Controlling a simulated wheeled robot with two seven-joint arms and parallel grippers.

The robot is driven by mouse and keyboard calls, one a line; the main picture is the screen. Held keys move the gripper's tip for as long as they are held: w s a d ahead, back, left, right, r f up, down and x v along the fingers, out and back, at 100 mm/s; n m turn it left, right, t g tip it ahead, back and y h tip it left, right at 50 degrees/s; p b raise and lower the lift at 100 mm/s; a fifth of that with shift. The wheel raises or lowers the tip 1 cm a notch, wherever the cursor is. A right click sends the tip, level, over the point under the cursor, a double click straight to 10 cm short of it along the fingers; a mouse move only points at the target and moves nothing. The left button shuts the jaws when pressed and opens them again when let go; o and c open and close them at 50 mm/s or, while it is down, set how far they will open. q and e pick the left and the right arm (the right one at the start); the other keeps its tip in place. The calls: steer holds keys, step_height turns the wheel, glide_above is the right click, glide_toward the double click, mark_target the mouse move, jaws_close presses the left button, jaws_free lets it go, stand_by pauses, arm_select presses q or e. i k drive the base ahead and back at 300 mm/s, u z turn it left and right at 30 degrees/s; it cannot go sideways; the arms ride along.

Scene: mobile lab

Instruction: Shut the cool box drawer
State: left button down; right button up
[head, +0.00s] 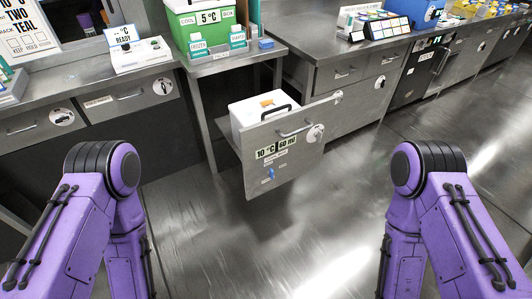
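The cool box drawer (300,163) stands pulled out from under the bench, in the middle of the head view. Its grey metal front has a bar handle (296,130), a "10 °C 60 m" label (276,148) and a small blue mark below it. A white box (245,112) with a dark carry handle and an orange patch sits inside the drawer, partly hidden by the front. My purple arms rise at the lower left and lower right, both apart from the drawer. Neither gripper shows in the view.
A green and white box (204,22) marked 5 °C and small white-teal cartons stand on the counter (235,58) above. Closed drawers and cabinets (352,98) lie to the right. The shiny floor (300,225) in front of the drawer is clear between my arms.

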mark_target(286, 143)
steer(key=z, duration=1.05)
steer(key=i, duration=0.65)
steer(key=u, duration=0.45)
